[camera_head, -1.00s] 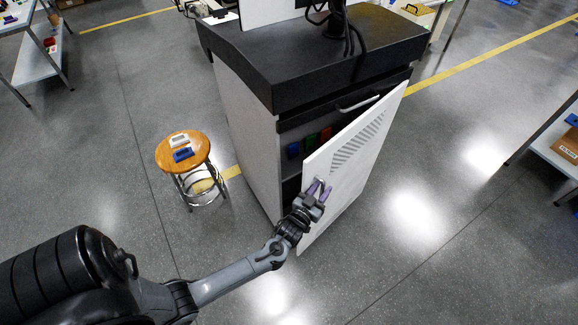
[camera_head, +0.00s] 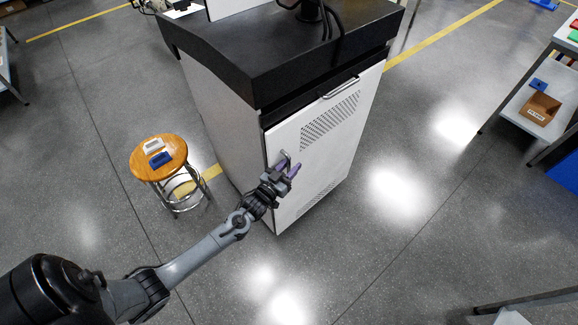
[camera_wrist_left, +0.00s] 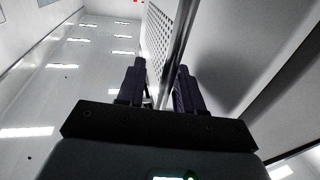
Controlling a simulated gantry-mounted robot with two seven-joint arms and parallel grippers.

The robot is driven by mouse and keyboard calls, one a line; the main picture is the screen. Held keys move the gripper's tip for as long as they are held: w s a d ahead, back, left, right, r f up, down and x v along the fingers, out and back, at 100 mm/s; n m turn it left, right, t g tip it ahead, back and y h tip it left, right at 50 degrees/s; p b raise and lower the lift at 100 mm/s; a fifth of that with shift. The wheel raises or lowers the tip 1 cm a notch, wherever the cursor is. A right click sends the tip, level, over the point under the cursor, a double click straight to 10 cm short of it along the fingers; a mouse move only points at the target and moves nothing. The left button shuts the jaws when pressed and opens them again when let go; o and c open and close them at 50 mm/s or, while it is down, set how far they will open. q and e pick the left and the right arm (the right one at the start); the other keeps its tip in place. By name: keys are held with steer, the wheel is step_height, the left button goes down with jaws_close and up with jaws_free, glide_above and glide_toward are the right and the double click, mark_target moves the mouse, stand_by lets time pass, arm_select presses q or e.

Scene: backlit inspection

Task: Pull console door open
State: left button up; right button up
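The console (camera_head: 225,120) is a white-sided cabinet with a black top. Its white door (camera_head: 345,140), with slotted vents, lies against the front, shut or nearly so; a thin dark line shows along its left edge. The door handle (camera_head: 284,156) is a small metal pull near that edge. My left gripper (camera_head: 288,168) is at the handle, its purple fingers apart. In the left wrist view the left gripper (camera_wrist_left: 160,88) has a spread pair of fingers, with a metal bar running between them beside the perforated panel; contact is unclear. My right gripper is out of view.
A wooden stool (camera_head: 140,166) with a white and a blue item stands left of the console. A drawer handle (camera_head: 341,87) sits above the door. A shelf with a cardboard box (camera_head: 540,108) is at the right. The floor in front is clear.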

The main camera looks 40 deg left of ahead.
arm_select(q)
steer(key=s+d+p, duration=0.1)
steer(key=s+p, duration=0.6)
steer(key=s, duration=0.5)
steer(key=shift+s, duration=0.2)
stand_by(0.8)
stand_by(0.4)
stand_by(0.3)
